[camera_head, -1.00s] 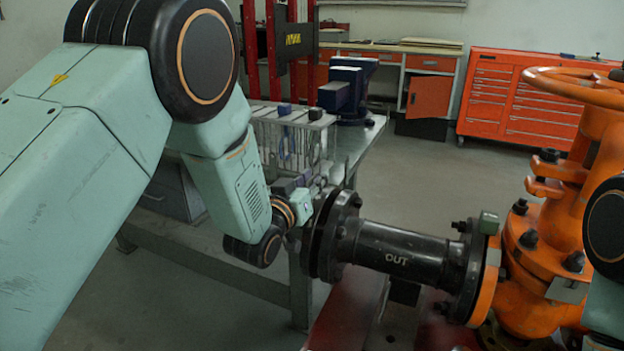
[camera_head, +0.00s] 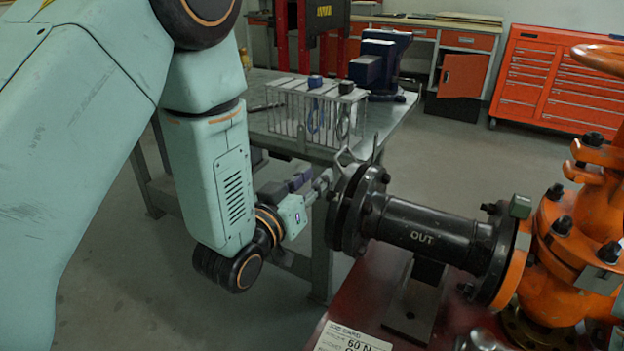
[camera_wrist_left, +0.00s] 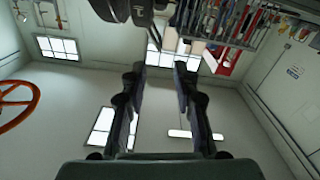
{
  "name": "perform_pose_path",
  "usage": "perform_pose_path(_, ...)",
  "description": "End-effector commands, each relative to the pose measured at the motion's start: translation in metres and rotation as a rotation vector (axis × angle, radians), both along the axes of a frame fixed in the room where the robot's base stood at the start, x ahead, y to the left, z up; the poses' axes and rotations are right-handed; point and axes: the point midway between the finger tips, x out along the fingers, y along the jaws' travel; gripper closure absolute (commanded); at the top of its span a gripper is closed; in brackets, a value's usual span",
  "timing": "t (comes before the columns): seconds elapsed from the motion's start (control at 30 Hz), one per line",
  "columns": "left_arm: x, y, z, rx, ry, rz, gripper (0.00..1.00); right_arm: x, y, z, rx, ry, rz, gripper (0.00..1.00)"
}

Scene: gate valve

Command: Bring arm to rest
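My left arm comes in from the left, pale green, bent down at the elbow. My left gripper (camera_head: 318,185) is beside the black pipe flange (camera_head: 352,215), partly hidden against it; I cannot tell if they touch. In the left wrist view, its two dark fingers (camera_wrist_left: 159,70) are apart with nothing between them. The black pipe (camera_head: 425,235) marked "OUT" joins the orange gate valve (camera_head: 580,240) on the right. My right gripper is not in view.
A metal workbench (camera_head: 385,125) with a wire rack (camera_head: 310,105) and a blue vise (camera_head: 375,65) stands behind the arm. An orange tool cabinet (camera_head: 550,85) is at the back right. A white card (camera_head: 350,338) lies on the red stand below the pipe. Floor between bench and cabinet is clear.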

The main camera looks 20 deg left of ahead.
Motion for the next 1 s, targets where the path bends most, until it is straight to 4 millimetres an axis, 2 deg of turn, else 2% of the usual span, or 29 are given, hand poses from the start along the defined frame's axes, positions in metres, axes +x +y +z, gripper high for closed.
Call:
perform_pose_path(0.47,-0.001,0.000,-0.001,0.005,0.001,0.001,0.70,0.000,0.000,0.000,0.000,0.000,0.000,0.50)
perform_pose_path(0.57,-0.002,0.002,-0.013,0.036,0.053,0.005,0.70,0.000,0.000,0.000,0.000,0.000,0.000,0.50)
perform_pose_path(0.67,-0.010,0.008,-0.045,0.099,0.193,0.025,0.70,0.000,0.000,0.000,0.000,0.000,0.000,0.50)
perform_pose_path(0.77,-0.038,0.020,-0.103,0.165,0.418,0.047,0.70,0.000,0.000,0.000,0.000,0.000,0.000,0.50)
perform_pose_path(0.8,-0.053,0.024,-0.125,0.183,0.502,0.052,0.70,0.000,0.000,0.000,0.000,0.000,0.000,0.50)
perform_pose_path(0.87,-0.077,0.030,-0.156,0.208,0.625,0.056,0.70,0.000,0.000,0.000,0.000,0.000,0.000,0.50)
perform_pose_path(0.9,-0.095,0.033,-0.176,0.221,0.706,0.058,0.70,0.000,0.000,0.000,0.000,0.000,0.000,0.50)
perform_pose_path(0.97,-0.123,0.038,-0.203,0.240,0.825,0.058,0.70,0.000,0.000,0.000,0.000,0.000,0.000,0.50)
perform_pose_path(1.0,-0.144,0.040,-0.220,0.248,0.904,0.056,0.70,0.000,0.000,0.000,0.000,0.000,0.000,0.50)
